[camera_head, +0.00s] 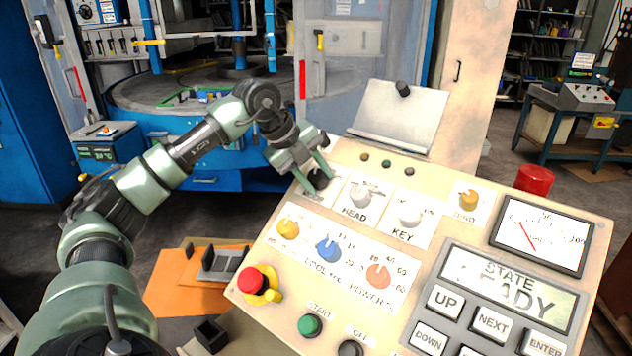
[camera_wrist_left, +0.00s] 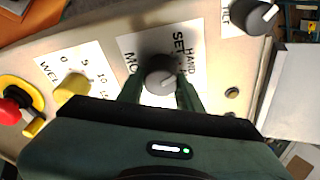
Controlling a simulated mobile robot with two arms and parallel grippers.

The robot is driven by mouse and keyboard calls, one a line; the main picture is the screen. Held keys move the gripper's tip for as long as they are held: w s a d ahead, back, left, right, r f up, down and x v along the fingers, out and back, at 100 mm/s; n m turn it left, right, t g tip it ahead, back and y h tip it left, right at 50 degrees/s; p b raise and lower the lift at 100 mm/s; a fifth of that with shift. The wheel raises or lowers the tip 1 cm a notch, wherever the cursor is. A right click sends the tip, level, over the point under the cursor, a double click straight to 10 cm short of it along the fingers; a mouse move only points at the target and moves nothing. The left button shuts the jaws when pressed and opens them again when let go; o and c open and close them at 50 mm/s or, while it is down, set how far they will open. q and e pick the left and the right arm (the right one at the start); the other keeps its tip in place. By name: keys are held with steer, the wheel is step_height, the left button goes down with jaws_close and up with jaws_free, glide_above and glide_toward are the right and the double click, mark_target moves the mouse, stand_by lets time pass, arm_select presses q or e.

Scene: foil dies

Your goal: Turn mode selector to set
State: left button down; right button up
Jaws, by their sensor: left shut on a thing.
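The mode selector is a dark round knob (camera_wrist_left: 160,73) with a pale pointer line, on a white plate (camera_wrist_left: 128,48) in the left wrist view. The words SET and HAND are printed on the plate beside it, and part of the label is hidden. My left gripper (camera_wrist_left: 160,92) is shut on the knob, one finger on each side. In the head view my left gripper (camera_head: 317,180) reaches down to the panel's upper left corner and hides most of the plate. The pointer's exact setting is hard to tell. My right gripper is not in view.
The sloped panel (camera_head: 265,275) carries HEAD (camera_head: 364,196) and KEY (camera_head: 409,213) knobs close to the right of the gripper. A yellow knob (camera_head: 288,229), a blue knob (camera_head: 328,249) and a red emergency button (camera_head: 252,280) sit nearer me. A tilted plate (camera_head: 400,115) stands behind.

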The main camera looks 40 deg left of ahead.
arm_select(q)
steer(key=shift+a+r+n+t+b, duration=0.1)
steer(key=shift+n+t+b, duration=0.55)
steer(key=shift+n, duration=1.55)
steer(key=c, duration=0.9)
jaws_free()
steer(key=shift+c, duration=0.2)
steer(key=b+v, duration=0.1)
steer(key=v, duration=0.6)
steer(key=shift+r, duration=0.35)
